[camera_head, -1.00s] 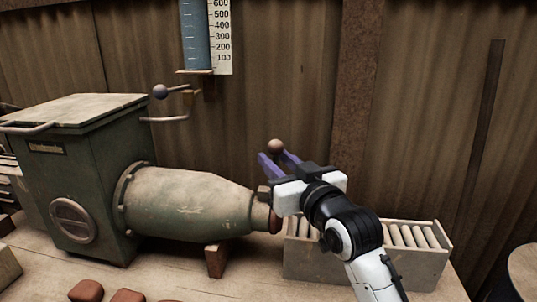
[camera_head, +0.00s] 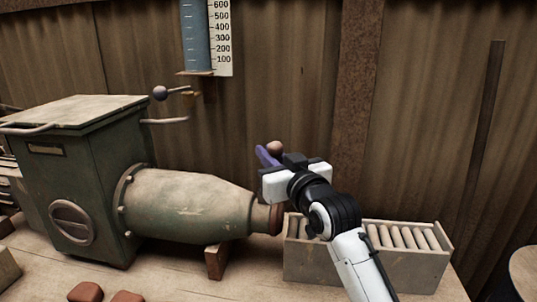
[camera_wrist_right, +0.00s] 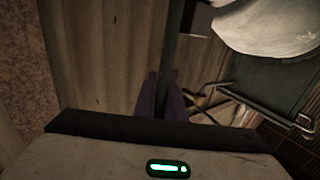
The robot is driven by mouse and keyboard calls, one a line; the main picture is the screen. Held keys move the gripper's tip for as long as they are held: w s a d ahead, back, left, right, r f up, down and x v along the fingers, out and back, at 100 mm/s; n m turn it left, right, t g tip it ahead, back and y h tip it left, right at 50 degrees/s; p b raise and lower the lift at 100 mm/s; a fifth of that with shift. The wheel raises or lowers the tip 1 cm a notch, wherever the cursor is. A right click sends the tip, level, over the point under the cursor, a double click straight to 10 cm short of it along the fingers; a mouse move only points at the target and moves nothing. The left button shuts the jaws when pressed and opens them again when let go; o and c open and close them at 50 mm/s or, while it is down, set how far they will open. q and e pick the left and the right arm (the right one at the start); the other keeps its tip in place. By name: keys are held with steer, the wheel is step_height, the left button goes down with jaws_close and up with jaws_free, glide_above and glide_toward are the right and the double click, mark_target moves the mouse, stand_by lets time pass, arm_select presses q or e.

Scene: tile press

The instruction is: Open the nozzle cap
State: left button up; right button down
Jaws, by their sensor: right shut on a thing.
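The nozzle (camera_head: 262,217) is the brown end of the green machine's tapered barrel, in the middle of the head view. A round brown knob (camera_head: 275,147) stands above it, partly behind my right gripper. My right gripper (camera_head: 267,156), with purple fingers, is shut on a dark handle bar just below the knob. In the right wrist view the dark bar (camera_wrist_right: 173,55) runs between the purple fingers (camera_wrist_right: 160,97). The cap itself is not clearly told apart from the nozzle end, and how the bar joins it is hidden by my gripper. My left gripper is not in view.
The green press (camera_head: 95,185) and its barrel (camera_head: 190,205) fill the left of the bench. A crate (camera_head: 425,270) of rods stands right of the nozzle, under my right arm. A corrugated wall (camera_head: 270,70) is behind. Brown blocks (camera_head: 86,292) lie at the front left.

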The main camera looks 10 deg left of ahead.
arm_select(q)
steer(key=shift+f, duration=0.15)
